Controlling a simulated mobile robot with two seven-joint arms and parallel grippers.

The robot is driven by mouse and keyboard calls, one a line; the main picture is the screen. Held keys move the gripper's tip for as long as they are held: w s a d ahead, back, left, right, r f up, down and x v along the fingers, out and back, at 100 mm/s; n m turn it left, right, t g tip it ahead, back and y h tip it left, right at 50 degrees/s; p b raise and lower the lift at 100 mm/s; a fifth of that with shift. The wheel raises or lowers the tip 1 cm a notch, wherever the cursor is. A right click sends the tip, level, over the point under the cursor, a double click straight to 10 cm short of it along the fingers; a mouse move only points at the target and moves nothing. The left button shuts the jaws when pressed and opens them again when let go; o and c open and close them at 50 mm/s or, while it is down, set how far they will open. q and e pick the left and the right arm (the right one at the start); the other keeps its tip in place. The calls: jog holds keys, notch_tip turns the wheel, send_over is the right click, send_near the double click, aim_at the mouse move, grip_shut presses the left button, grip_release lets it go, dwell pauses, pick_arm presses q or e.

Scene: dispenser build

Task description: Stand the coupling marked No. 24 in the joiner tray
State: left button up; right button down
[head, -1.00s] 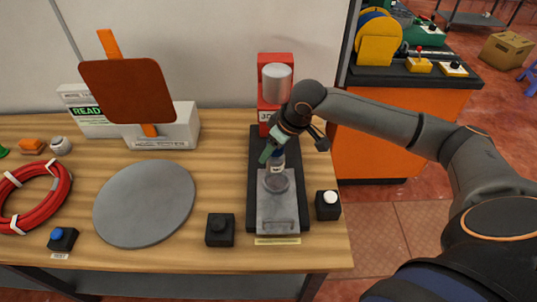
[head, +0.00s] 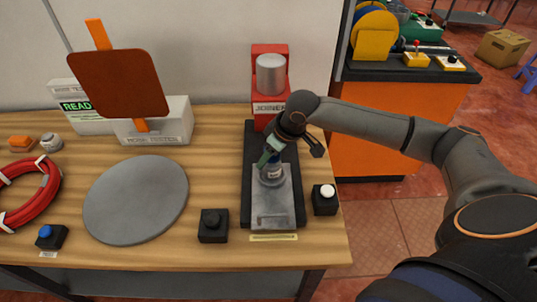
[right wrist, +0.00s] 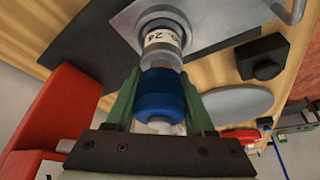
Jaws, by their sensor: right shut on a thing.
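The coupling marked No. 24 (head: 273,165) has a blue part, and in the right wrist view (right wrist: 163,92) a clear-grey part with a white label reading 24. My right gripper (head: 268,157) is shut on its blue part, with the green fingers on either side. The coupling is upright over the round seat of the grey metal joiner tray (head: 273,208), which lies on a black base. Its lower end is at the seat; I cannot tell if it bears on it. My left gripper is not in view.
The red joiner machine (head: 269,105) with a grey cylinder stands behind the tray. A black button box with a white button (head: 325,198) is right of the tray, a black knob box (head: 213,225) left. A grey disc (head: 136,200) and red cable coil (head: 30,195) lie further left.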

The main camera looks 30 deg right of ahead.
dwell(0.9)
jog(key=shift+p, duration=0.6)
dwell(0.5)
jog(key=shift+w+p, duration=0.1)
jog(key=shift+p, duration=0.5)
jog(key=shift+f, duration=0.7)
jog(key=c, duration=0.6)
grip_release()
jog(key=shift+o, duration=0.3)
